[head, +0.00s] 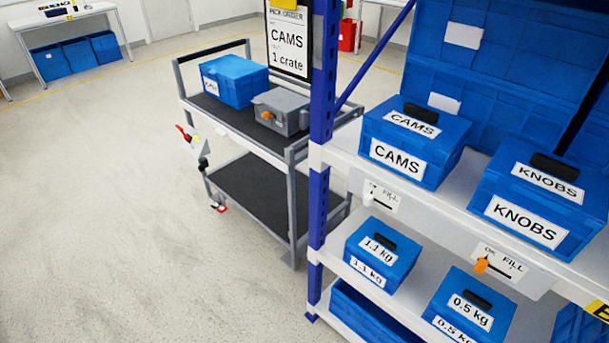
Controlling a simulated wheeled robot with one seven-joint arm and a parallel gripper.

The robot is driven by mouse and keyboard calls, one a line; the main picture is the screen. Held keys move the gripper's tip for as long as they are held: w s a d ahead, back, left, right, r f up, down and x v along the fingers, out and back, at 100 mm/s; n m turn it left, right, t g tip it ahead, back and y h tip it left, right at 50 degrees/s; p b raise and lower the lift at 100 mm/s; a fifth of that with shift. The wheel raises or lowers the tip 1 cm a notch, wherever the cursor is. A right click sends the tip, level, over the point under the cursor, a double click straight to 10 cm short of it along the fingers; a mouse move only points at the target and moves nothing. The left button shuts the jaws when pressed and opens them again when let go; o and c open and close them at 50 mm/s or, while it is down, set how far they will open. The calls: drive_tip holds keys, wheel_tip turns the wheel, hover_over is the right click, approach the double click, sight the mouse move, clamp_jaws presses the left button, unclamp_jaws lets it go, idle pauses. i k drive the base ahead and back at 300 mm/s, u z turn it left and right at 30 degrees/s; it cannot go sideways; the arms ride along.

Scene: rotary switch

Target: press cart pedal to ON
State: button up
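The cart (236,186) stands left of the shelf rack, with two dark decks in a grey frame. A small red part (220,208), which looks like the pedal, is low at the cart's left corner, near the floor by a caster. It is too small to tell its position or any ON mark. A red lever (184,134) sticks out from a pale plate on the cart's left side. A blue crate (234,80) and a grey box with an orange knob (282,110) sit on the top deck. My gripper is not in view.
The rack's blue post (322,120) stands close to the cart's right side. Its shelves hold a CAMS crate (411,141), a KNOBS crate (540,205) and smaller weight-labelled crates. Open floor (90,200) lies left of the cart.

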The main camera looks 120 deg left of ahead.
sight(217, 206)
drive_tip(key=u, duration=4.95)
drive_tip(key=i, duration=2.3)
drive_tip(key=z, duration=0.45)
drive_tip(key=i, duration=0.8)
drive_tip(key=z, duration=0.1)
